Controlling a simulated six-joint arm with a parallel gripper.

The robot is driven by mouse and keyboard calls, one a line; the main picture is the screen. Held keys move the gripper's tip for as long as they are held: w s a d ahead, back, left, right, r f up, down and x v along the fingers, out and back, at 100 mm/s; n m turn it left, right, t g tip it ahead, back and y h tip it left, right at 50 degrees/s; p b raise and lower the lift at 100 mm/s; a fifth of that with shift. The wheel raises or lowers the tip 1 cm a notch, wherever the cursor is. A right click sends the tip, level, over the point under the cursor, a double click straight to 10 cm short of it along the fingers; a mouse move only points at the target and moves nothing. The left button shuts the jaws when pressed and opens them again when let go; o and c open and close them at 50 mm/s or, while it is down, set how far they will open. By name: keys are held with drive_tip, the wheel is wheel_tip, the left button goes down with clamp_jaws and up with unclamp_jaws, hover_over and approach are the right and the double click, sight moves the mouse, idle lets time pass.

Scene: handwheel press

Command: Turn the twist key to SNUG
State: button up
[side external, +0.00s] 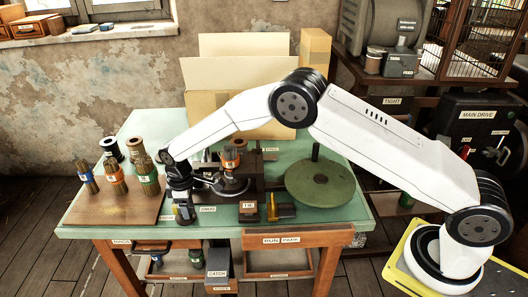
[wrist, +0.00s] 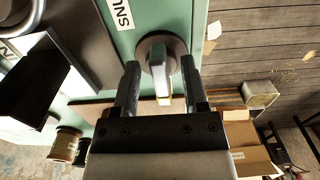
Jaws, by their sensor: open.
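The twist key (wrist: 158,62) shows in the wrist view as a pale grey handle on a dark round base, with a yellow part at its near end. It lies between the fingertips of my gripper (wrist: 160,78), which is open, with a gap visible on each side. A white label (wrist: 122,12) beside the key reads "SNU", cut off by the frame edge. In the side view, my gripper (side external: 184,215) points down at the front of the green bench, and mostly hides the key. A small label (side external: 208,209) stands just right of it.
A wooden board (side external: 115,207) with several bundles in holders lies to the left. The dark press (side external: 240,187) stands just behind and right of my gripper, with a round green disc (side external: 320,184) farther right. The bench front edge (side external: 150,233) is close.

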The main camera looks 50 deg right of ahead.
drive_tip(key=shift+f, duration=0.1)
clamp_jaws()
